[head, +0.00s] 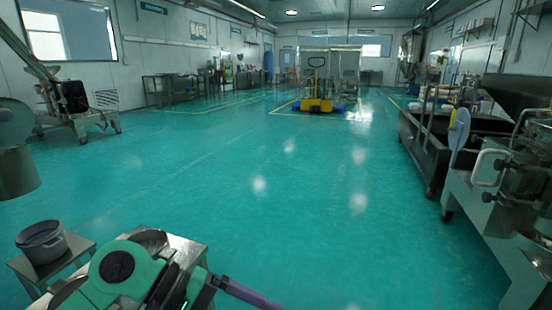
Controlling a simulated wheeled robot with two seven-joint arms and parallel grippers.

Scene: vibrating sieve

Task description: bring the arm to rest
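No gripper fingertips show in the head view. A green and black jointed part lies across the bottom left, with a dark purple rod running from it to the right; I cannot tell for certain whether it is part of my arm. My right arm does not show. A grey bucket (42,241) stands upright on a small metal stand (78,246) at the lower left, beside the green part. What lies below the picture's bottom edge is hidden.
Open green floor (300,220) fills the middle. Steel machinery (500,185) and a dark trough on legs (425,145) line the right. A wheeled machine (75,100) stands at the upper left. A yellow-based cart (317,104) stands at the back.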

